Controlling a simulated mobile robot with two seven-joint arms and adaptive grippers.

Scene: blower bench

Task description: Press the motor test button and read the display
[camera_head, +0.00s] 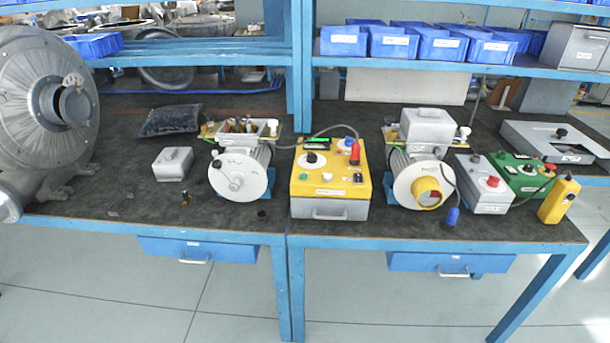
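A yellow-topped test box (336,188) with a grey front and handle stands at the middle of the bench. A small dark display with green (317,144) is at the back of its top; its reading is too small to make out. The top also carries a black knob on a white dial (311,160), a green button (303,177), a pale button (327,177), dark switches at right and a red part (355,153). I cannot read which button is the motor test. Neither of my grippers is in view.
An opened motor (238,172) with a cable stands left of the box, another motor (408,180) right of it. Further right are a grey box with a red button (484,186), a green box (521,178) and a yellow pendant (559,199). A large blower (35,100) fills the left.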

